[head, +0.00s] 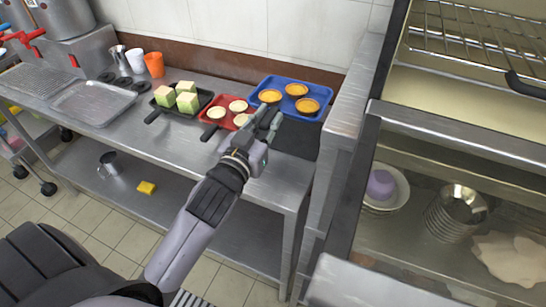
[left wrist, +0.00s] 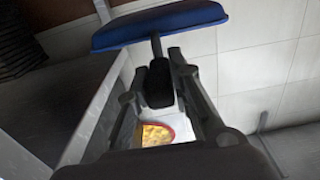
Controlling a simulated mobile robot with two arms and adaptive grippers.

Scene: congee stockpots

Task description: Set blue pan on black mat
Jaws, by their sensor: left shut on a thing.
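The blue pan (head: 290,83) carries three orange tarts in the head view. It is at the back right of the steel counter, beyond the black mat (head: 298,143), and its near edge overlaps the mat's far part in the picture. My left gripper (head: 268,124) is shut on the pan's dark handle (left wrist: 157,45). The blue pan (left wrist: 160,23) also shows in the left wrist view, with the handle running between the fingers (left wrist: 160,88). I cannot tell whether the pan touches the mat. My right gripper is not in view.
A red pan (head: 213,124) with pale tarts is close left of my gripper. A black pan (head: 161,107) with green cubes is further left. Cups (head: 154,65) and a steel tray (head: 94,103) are further along. A steel shelf unit (head: 352,100) borders the right.

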